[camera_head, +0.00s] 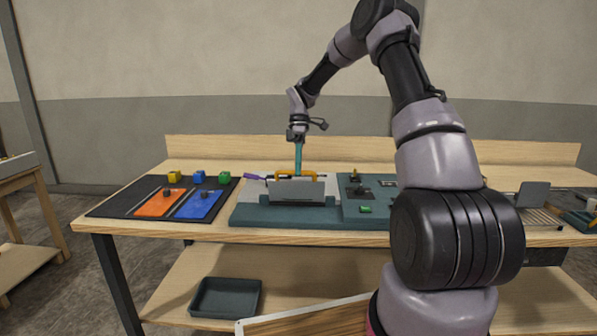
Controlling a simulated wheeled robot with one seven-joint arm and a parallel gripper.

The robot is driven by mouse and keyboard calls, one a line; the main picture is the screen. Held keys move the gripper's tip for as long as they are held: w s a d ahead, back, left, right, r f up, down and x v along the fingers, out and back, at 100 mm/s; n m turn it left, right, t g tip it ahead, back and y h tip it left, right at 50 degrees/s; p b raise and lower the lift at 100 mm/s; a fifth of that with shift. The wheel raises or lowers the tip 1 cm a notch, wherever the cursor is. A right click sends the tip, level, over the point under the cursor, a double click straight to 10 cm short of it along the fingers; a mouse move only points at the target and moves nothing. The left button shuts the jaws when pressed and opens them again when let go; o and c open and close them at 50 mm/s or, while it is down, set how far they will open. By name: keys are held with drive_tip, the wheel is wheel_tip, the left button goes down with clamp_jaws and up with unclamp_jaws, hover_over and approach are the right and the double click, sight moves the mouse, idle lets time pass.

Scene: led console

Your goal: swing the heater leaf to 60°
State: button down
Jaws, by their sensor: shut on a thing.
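A grey leaf (290,189) stands upright, tilted a little, on the teal console base (300,217) in the middle of the bench. I take it for the heater leaf; its exact angle cannot be read. A yellow-orange handle (283,174) shows along its top edge. My gripper (298,172) comes straight down from above, its narrow teal fingers ending at the middle of this handle. It is shut on the handle. The fingertips and the leaf's back side are too small or hidden to see.
A purple-handled tool (252,177) lies left of the leaf. A control panel (365,190) with a green button (365,209) is on the right. Coloured blocks stand behind orange (155,205) and blue (197,207) plates. My arm hides the right part of the bench.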

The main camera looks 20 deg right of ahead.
drive_tip(key=shift+w+d+f, duration=0.2)
drive_tip(key=shift+d+f, duration=0.05)
drive_tip(key=shift+d, duration=0.15)
drive_tip(key=c, duration=0.8)
unclamp_jaws()
drive_tip(key=shift+w+f, duration=0.1)
drive_tip(key=shift+w, duration=0.05)
drive_tip(key=shift+c, duration=0.2)
drive_tip(key=shift+a, duration=0.1)
drive_tip(key=shift+a+r, duration=0.1)
drive_tip(key=shift+r, duration=0.1)
drive_tip(key=v, duration=1)
drive_tip(key=shift+r, duration=0.3)
drive_tip(key=shift+r, duration=0.1)
drive_tip(key=s+a+r, duration=0.2)
drive_tip(key=s+r, duration=0.4)
drive_tip(key=s, duration=0.2)
drive_tip(key=shift+s+a+r, duration=0.25)
drive_tip(key=shift+a+r, duration=0.1)
drive_tip(key=shift+r, duration=0.05)
